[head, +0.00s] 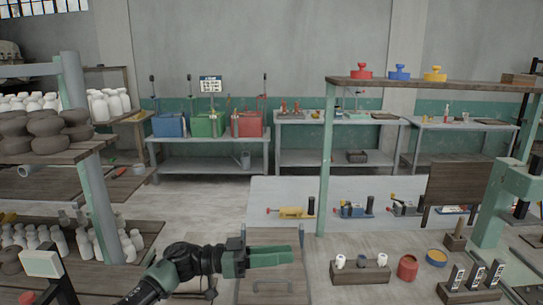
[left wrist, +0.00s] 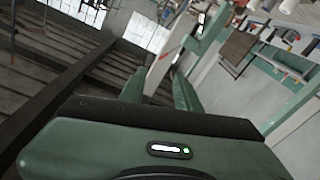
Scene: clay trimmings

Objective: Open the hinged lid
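A wooden panel with a bar handle (head: 272,287), apparently the hinged lid, lies at the bottom centre of the head view. It looks shut and flat, but its hinge cannot be made out. My left gripper (head: 270,256) comes in from the left and appears over the panel's far part, with its fingers pointing right. It covers some of the panel. In the left wrist view the two green fingers (left wrist: 160,92) stand apart with nothing between them. The gripper is open and empty. The lid cannot be made out in the left wrist view. My right gripper is not in view.
Shelves with white bottles (head: 108,104) and dark pots (head: 45,125) stand at the left. Right of the panel are a wooden block with white pieces (head: 360,272), a red pot (head: 407,267) and a teal post (head: 326,160). Blue, green and red bins (head: 247,124) stand at the back.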

